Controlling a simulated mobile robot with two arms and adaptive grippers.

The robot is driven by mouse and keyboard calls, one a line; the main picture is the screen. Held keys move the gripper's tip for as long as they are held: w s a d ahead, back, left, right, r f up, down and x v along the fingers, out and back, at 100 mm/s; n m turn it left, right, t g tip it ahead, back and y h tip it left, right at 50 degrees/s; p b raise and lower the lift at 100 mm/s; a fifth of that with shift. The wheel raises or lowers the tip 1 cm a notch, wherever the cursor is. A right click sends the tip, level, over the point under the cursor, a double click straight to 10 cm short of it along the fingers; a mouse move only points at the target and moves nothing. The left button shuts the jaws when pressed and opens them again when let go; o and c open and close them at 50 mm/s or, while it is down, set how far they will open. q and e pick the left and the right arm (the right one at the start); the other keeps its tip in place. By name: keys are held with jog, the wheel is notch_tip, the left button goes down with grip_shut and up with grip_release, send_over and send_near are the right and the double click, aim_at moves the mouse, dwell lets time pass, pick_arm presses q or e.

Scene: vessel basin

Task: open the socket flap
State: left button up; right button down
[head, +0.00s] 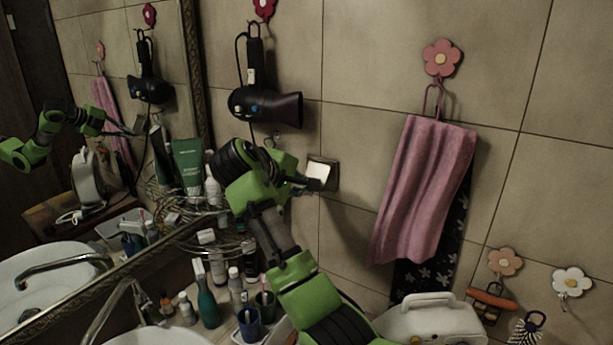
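The socket (331,186) is a small square plate with a dark frame on the tiled wall, right of the hair dryer. Its pale, brightly lit flap (318,171) shows within the frame; I cannot tell whether it is tilted out from the wall. My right gripper (314,184) has its dark fingertips at the lower left of the flap, touching or very near it. The fingers overlap and are dark, so their opening does not show. The arm covers part of the wall left of the socket. My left gripper is not in view.
A black hair dryer (265,106) hangs above my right gripper. A pink towel (425,190) hangs right of the socket. Bottles and cups, including a teal bottle (207,303), crowd the counter below. A white appliance (435,320) stands at lower right. A mirror (90,150) fills the left.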

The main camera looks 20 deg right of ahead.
jog(key=shift+r, duration=0.1)
dwell(0.3)
jog(key=c, duration=2.2)
grip_release()
jog(key=shift+c, duration=0.2)
jog(key=shift+a, duration=0.1)
jog(key=v, duration=1.2)
jog(key=shift+r, duration=0.1)
